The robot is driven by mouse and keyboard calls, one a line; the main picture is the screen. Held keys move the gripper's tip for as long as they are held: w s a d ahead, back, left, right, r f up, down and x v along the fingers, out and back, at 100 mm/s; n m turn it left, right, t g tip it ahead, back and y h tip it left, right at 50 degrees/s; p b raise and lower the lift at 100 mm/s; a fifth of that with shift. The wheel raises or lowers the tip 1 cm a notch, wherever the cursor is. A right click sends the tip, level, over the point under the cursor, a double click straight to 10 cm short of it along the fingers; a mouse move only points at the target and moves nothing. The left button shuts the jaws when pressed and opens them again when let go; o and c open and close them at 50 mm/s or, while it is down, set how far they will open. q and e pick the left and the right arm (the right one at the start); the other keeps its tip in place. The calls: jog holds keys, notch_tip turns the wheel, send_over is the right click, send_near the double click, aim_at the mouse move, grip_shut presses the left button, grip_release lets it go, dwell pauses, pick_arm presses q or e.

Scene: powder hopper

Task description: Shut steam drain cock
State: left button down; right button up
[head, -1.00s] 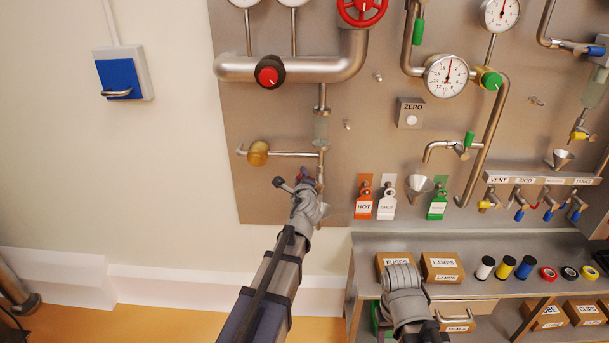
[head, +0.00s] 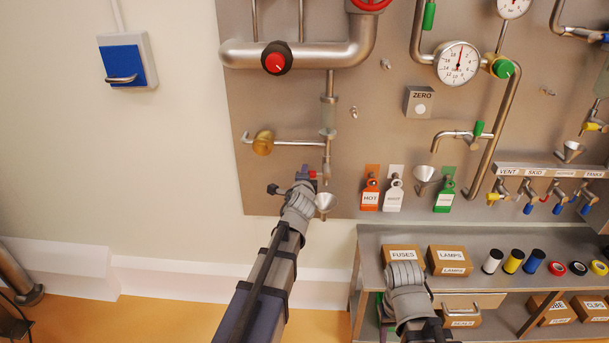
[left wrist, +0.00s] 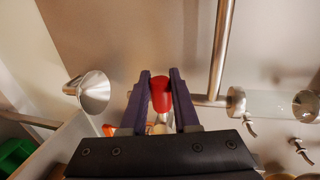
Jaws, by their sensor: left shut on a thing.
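The steam drain cock's red lever (head: 313,174) is at the lower end of the thin vertical pipe, under a sight glass (head: 328,115) and above a funnel (head: 326,203). My left gripper (head: 306,174) is at the lever, just left of the pipe. In the left wrist view, my left gripper (left wrist: 160,90) has its two dark fingers on either side of the red lever (left wrist: 161,94) and is shut on it. The lever appears to stand across the pipe line; the cock body is mostly hidden by the gripper. My right gripper's fingers do not show.
A side pipe with a brass knob (head: 263,142) runs just above my left gripper. A steel bench (head: 375,270) with boxes stands below.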

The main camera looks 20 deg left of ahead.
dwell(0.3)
pick_arm(q)
jog(key=c, duration=0.7)
grip_release()
jog(key=shift+o, duration=0.2)
jog(key=p+v, duration=0.1)
jog(key=v, duration=0.7)
jog(key=shift+p, duration=0.35)
jog(key=shift+f, duration=0.1)
